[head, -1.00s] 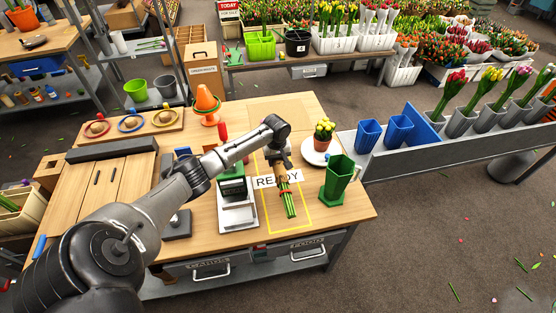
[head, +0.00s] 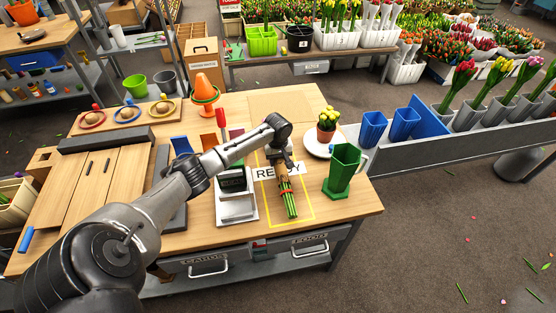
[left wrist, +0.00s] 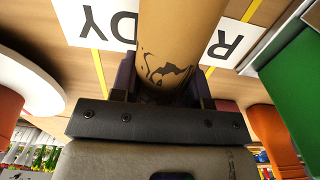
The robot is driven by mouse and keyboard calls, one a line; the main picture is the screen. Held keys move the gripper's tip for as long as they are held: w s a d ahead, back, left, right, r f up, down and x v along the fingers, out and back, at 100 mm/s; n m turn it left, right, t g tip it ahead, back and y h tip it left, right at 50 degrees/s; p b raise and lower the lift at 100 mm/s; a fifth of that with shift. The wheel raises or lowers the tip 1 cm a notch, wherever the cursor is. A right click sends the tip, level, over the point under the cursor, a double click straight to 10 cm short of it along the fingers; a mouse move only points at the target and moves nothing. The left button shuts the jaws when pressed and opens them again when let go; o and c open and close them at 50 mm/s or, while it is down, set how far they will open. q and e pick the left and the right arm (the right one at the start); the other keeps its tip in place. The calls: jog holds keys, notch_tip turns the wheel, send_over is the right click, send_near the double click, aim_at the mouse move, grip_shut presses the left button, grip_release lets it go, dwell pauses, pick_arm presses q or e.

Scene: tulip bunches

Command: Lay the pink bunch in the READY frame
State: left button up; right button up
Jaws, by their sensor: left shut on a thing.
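The bunch (head: 289,203) is wrapped in brown paper, with green stems and a red band towards the front edge of the table. Its flower heads are hidden, so I cannot see their colour. My left gripper (head: 279,158) is shut on the wrap, which also fills the space between the fingers in the left wrist view (left wrist: 180,35). The bunch is over the yellow-outlined READY frame (head: 306,203), with its stems inside the outline. It covers the middle of the READY label (head: 264,174). I cannot tell whether it touches the table. My right gripper is not in view.
A scale (head: 236,205) stands close left of the frame. A green jug-like vase (head: 342,172) stands close right. A potted yellow plant (head: 326,133) and a white plate (head: 313,147) are behind right.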

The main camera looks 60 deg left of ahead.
pick_arm(q)
jog(key=shift+r, duration=0.1)
jog(key=o, duration=1.2)
jog(key=shift+c, duration=0.2)
notch_tip(320, 180, up, 14)
jog(key=p, duration=0.3)
